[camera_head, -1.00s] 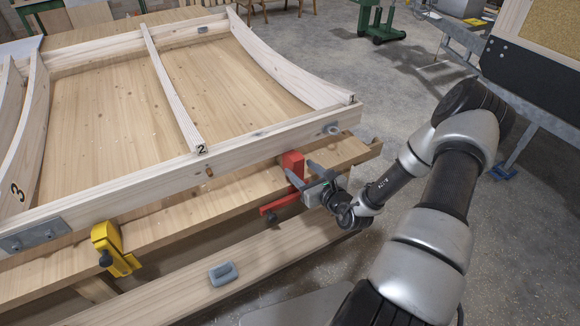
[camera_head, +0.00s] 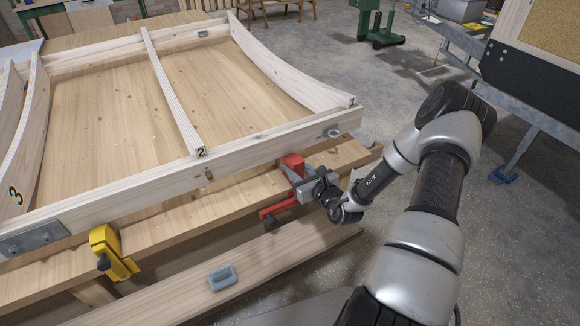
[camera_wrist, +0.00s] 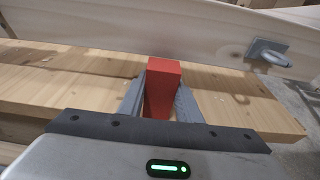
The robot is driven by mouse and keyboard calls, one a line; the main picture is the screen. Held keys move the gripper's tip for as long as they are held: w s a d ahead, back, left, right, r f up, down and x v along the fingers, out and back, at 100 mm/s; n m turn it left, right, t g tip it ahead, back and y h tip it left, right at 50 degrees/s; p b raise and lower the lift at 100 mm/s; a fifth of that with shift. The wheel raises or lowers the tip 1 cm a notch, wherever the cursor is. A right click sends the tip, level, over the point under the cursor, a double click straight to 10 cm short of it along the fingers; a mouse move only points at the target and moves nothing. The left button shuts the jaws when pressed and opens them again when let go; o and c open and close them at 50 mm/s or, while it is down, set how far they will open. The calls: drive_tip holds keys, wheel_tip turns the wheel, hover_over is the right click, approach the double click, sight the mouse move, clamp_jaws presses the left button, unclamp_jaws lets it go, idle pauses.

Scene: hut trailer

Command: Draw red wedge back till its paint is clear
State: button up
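The red wedge (camera_head: 293,161) stands at the outer side of the near frame rail, on the bench edge beam. In the wrist view its block (camera_wrist: 162,88) is upright between my two fingers, its far side close to the pale rail. A red bar with a dark knob (camera_head: 271,220) shows below and left of my gripper (camera_head: 297,176). In the wrist view my gripper (camera_wrist: 161,96) is open, one finger on each side of the block, with narrow gaps seeming to remain. Paint marks on the wedge cannot be made out.
The timber frame (camera_head: 205,165) with numbered ribs lies on the bench. A yellow clamp-like piece (camera_head: 112,250) sits at left on the beam. A metal fitting (camera_wrist: 268,52) juts from the rail at right.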

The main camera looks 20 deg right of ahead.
drive_tip(key=shift+s, duration=0.4)
drive_tip(key=shift+s+d+p, duration=0.15)
drive_tip(key=shift+s+p, duration=0.15)
drive_tip(key=shift+s, duration=0.25)
drive_tip(key=shift+s+d+p, duration=0.15)
drive_tip(key=shift+s+p, duration=0.1)
drive_tip(key=shift+s, duration=0.3)
drive_tip(key=o, duration=1.3)
drive_tip(key=shift+o, duration=0.2)
drive_tip(key=shift+s, duration=0.1)
drive_tip(key=shift+s+d+r+p, duration=0.1)
drive_tip(key=shift+s+r+p, duration=0.15)
drive_tip(key=shift+s+p, duration=0.15)
drive_tip(key=shift+s+d+r+p, duration=0.1)
drive_tip(key=shift+s+r+p, duration=0.15)
drive_tip(key=shift+s, duration=0.2)
drive_tip(key=p, duration=0.2)
approach(299, 173)
drive_tip(key=shift+w+a+r, duration=0.15)
drive_tip(key=shift+w+r, duration=0.3)
drive_tip(key=shift+w, duration=0.3)
